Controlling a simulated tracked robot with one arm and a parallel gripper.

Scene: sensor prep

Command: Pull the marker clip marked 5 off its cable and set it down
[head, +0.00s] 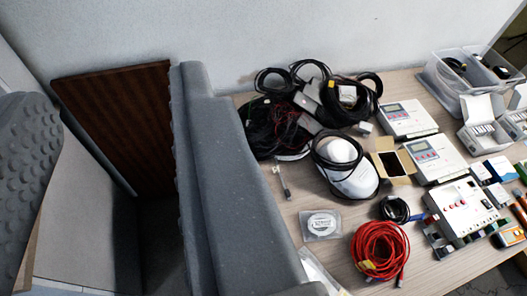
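My gripper (108,85) shows as two large grey fingers in the left half of the head view. The left finger has a studded pad, and the right one has a ridged inner edge. They stand wide apart with nothing held between them. A yellow tag (368,265) sits on a coiled red cable (382,246) near the table's front. Another yellow tag (347,96) shows among the coiled black cables (268,128) at the back. No number is legible, so I cannot tell which is the clip marked 5. The gripper is left of the cables and touches none.
The wooden table (292,212) also holds a white rounded device (347,178), white instrument boxes (408,120), an open carton (393,163), a clear bin (455,85) and a round packet (321,224). A brown panel (115,115) stands behind the fingers.

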